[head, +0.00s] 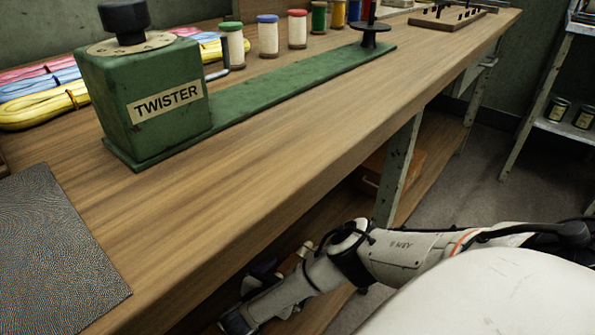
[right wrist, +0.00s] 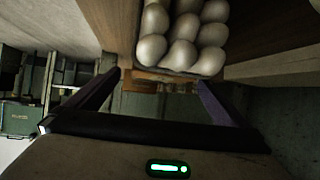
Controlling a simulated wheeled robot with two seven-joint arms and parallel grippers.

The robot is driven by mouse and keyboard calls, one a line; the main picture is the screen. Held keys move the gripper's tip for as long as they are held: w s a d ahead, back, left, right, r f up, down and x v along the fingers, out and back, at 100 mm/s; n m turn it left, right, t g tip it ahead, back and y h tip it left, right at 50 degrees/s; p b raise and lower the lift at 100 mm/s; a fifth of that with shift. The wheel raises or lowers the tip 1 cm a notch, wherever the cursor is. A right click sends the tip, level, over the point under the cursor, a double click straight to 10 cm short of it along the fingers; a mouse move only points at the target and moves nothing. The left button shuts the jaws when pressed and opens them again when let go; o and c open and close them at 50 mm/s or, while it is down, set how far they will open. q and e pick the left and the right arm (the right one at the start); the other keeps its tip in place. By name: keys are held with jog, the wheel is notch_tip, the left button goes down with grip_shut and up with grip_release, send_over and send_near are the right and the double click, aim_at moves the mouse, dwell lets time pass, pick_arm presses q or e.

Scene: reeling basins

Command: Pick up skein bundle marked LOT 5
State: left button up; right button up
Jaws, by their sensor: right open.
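Several twisted skeins lie at the left back of the bench in the head view: a yellow skein (head: 40,110), a blue skein (head: 38,85) and a pink skein (head: 25,74). More coloured strands show behind the twister. I see no LOT 5 mark on any of them. My right arm reaches in from the right, low in front of the bench, with its hand at the bottom of the head view. In the right wrist view my right gripper (right wrist: 158,80) is open, with nothing between its fingers. My left gripper is not in view.
The green twister (head: 165,100) stands on the wooden bench (head: 240,165), with several thread spools (head: 297,29) behind its long base. A dark textured mat (head: 55,250) lies at the left. Several pale rounded objects (right wrist: 183,55) sit packed together beyond the right gripper. Shelving (head: 545,85) stands at right.

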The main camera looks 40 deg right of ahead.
jog(key=shift+x, duration=0.8)
jog(key=shift+d+f, duration=0.1)
jog(key=shift+d, duration=0.05)
jog(key=c, duration=1.3)
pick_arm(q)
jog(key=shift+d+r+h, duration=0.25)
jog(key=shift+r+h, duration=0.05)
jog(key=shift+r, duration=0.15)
pick_arm(e)
jog(key=shift+w, duration=0.1)
jog(key=c, duration=0.3)
